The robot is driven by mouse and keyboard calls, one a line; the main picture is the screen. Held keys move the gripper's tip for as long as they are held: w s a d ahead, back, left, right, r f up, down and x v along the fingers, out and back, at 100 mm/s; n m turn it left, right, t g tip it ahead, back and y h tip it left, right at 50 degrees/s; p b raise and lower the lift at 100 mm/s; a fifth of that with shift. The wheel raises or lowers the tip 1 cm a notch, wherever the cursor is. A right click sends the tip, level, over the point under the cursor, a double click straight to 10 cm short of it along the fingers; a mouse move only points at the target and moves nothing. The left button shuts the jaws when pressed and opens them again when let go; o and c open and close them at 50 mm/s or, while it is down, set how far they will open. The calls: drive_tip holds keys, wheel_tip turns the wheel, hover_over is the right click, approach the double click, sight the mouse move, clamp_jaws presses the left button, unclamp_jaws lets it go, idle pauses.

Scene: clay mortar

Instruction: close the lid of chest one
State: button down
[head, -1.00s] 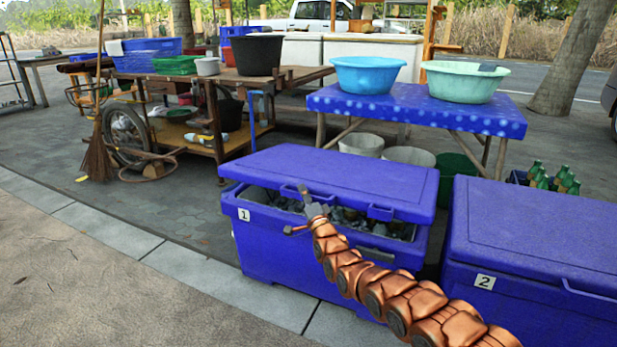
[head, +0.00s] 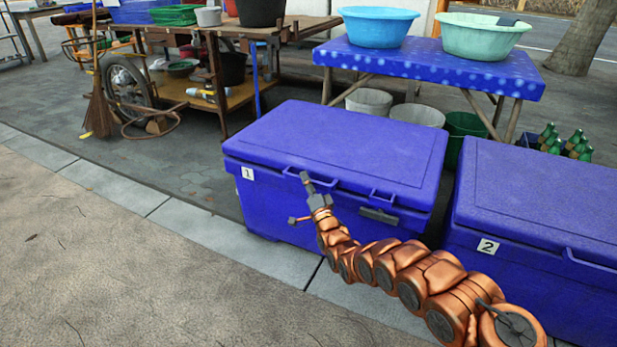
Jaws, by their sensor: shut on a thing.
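Chest one (head: 265,205) is a blue cooler with a white label marked 1, in the middle of the head view. Its blue lid (head: 345,145) lies down over the body, with only a thin dark line at the front seam, and the inside is hidden. The lid has two front handles, a left one (head: 292,172) and a right one (head: 382,196). My gripper (head: 300,198) is at the front of the chest, shut on the left handle, with one finger against it. A grey latch plate (head: 379,216) shows on the chest's front.
Chest two (head: 540,220), also blue and with its lid down, stands close to the right. A table with a blue cloth (head: 420,72) stands behind, with buckets (head: 369,102) under it. Open pavement (head: 110,260) lies to the left and front.

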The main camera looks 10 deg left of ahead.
drive_tip(key=f, duration=0.1)
drive_tip(key=b, duration=0.1)
drive_tip(key=s+f, duration=0.1)
drive_tip(key=shift+a+f+n+y, duration=0.3)
drive_tip(key=shift+n+y, duration=0.1)
drive_tip(key=shift+f, duration=0.25)
drive_tip(key=c, duration=1.4)
unclamp_jaws()
drive_tip(key=shift+f+g, duration=0.1)
drive_tip(key=shift+g, duration=0.2)
drive_tip(key=o, duration=0.3)
drive_tip(key=shift+w+d, duration=0.1)
drive_tip(key=shift+d, duration=0.05)
drive_tip(key=shift+o, duration=0.2)
drive_tip(key=shift+w+d+r, duration=0.15)
drive_tip(key=shift+r, duration=0.2)
drive_tip(key=v, duration=1.2)
drive_tip(key=shift+f, duration=0.15)
